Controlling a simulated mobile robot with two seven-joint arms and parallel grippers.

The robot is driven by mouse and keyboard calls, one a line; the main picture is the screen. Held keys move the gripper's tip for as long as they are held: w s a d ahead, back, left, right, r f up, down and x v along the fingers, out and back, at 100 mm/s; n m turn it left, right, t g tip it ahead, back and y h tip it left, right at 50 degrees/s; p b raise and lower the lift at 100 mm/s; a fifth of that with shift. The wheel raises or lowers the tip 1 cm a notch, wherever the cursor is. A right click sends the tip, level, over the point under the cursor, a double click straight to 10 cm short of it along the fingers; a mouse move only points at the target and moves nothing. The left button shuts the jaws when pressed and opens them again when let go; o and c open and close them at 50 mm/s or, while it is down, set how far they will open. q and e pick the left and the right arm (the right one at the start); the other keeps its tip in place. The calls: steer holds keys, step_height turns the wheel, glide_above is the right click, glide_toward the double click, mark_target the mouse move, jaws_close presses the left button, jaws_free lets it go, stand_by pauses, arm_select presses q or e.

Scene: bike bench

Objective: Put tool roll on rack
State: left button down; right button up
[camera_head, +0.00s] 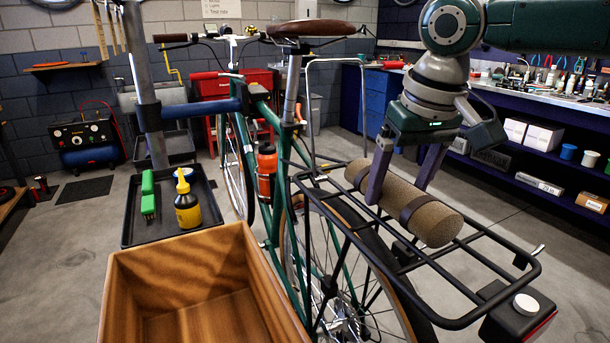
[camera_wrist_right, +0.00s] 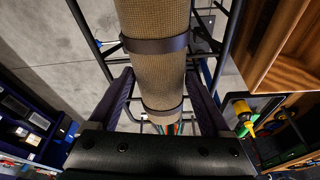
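The tool roll (camera_head: 412,204) is a brown-grey cylinder with two dark straps. It lies lengthwise over the black rear rack (camera_head: 467,322) of the green bicycle. I cannot tell whether it touches the rack bars or hangs just above them. My right gripper (camera_head: 396,186) points down with one finger on each side of the roll, close against it. The roll also shows between the fingers in the right wrist view (camera_wrist_right: 157,75), with rack rails on both sides. My left gripper is not in view.
A wooden crate (camera_head: 122,268) stands at the front left, beside the rear wheel. A black tray (camera_head: 130,232) holds a yellow-capped bottle (camera_head: 187,208) and a green brush (camera_head: 148,190). The brown saddle (camera_head: 310,28) rises ahead of the rack. A workbench (camera_head: 500,105) runs along the right.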

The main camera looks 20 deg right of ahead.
steer(key=shift+o, duration=1.3)
steer(key=shift+r, duration=0.1)
steer(key=v, duration=1.2)
steer(key=shift+p, duration=0.4)
